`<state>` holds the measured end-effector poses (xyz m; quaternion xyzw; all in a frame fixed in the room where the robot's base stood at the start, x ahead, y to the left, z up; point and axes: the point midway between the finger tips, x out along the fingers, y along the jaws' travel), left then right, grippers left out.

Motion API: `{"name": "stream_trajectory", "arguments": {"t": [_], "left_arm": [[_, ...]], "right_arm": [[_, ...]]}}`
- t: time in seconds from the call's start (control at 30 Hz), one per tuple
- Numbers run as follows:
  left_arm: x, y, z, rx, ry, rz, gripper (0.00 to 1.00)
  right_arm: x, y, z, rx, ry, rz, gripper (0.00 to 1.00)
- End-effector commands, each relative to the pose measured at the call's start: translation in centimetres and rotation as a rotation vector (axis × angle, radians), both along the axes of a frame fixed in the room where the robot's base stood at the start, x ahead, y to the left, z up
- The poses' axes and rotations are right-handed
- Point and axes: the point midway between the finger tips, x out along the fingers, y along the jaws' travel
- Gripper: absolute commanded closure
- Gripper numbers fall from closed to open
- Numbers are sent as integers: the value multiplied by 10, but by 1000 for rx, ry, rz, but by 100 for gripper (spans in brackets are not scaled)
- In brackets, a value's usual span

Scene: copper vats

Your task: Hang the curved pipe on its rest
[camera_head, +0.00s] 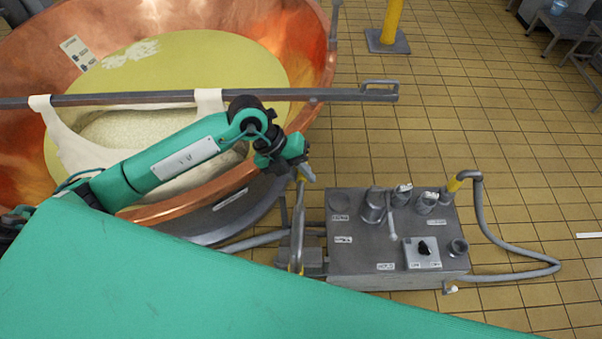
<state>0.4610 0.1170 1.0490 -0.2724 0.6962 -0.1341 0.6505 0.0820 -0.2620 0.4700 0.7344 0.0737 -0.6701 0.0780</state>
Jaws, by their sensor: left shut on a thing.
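My left gripper (303,175) is at the end of the green arm, beside the right rim of the copper vat and left of the grey metal box. It is shut on a thin upright pipe with yellow parts (298,215), which I take to be the curved pipe. The pipe runs down beside the box's left side; its upper end is partly hidden by the gripper. A second bent grey pipe (489,228) with a yellow collar loops around the box's right side. I cannot tell which part is the rest. My right gripper is not in view.
The copper vat (310,30) holds pale yellow liquid and a white cloth hung from a metal bar (340,95), which crosses above my arm. The grey box (355,262) carries canisters and a black knob.

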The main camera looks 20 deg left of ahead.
Motion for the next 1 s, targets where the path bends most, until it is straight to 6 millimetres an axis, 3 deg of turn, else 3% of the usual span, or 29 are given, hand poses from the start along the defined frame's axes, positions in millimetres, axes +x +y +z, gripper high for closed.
{"name": "stream_trajectory", "arguments": {"t": [1.0], "left_arm": [[27, 4, -101, -8, 15, 1, 100]], "right_arm": [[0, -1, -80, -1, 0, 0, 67]]}}
